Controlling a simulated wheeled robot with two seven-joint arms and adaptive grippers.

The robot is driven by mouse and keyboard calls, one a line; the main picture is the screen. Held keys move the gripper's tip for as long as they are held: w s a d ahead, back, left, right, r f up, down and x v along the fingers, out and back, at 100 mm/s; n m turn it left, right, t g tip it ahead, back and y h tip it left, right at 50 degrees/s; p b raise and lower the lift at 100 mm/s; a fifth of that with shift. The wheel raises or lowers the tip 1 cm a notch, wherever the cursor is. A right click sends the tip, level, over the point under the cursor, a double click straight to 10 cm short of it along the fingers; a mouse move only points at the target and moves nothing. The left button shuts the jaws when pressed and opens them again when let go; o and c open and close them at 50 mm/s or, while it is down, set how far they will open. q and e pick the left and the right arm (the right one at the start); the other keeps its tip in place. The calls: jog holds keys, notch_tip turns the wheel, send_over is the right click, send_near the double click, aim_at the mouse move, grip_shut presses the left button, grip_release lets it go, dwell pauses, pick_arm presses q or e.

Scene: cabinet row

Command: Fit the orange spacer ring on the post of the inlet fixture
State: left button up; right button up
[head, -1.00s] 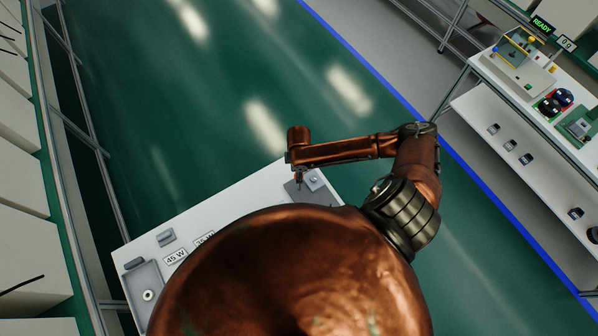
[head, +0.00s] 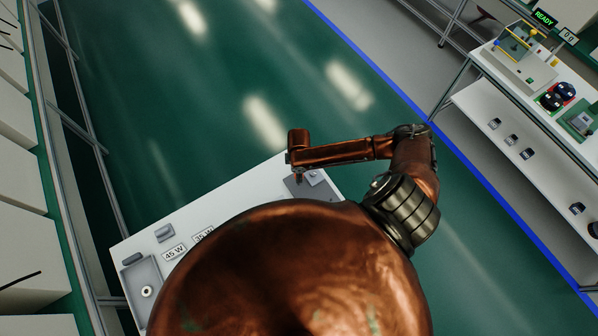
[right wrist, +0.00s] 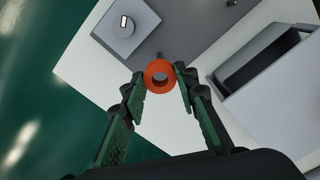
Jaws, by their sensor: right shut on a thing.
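The orange spacer ring (right wrist: 147,78) is in the right wrist view, held between the two green fingertips of my right gripper (right wrist: 160,78). A grey plate of the inlet fixture (right wrist: 183,30) lies beyond the ring. A small dark stub, seemingly the post (right wrist: 160,57), shows just past the ring's far rim; I cannot tell its height or whether they touch. In the head view the fixture (head: 322,188) is partly under my right arm; the ring is hidden there. My left gripper is out of view.
The white table (head: 235,192) also bears a grey tray (head: 137,281) and wattage labels (head: 174,253). A side bench (head: 495,105) stands at the right.

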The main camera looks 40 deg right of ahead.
jog(key=shift+f, duration=0.3)
dwell(0.6)
jog(key=shift+p, duration=0.35)
jog(key=shift+p, duration=0.8)
dwell(1.0)
jog(key=shift+f+b, duration=2.05)
jog(key=shift+f, duration=1.7)
jog(key=o, duration=0.9)
notch_tip(320, 180, up, 12)
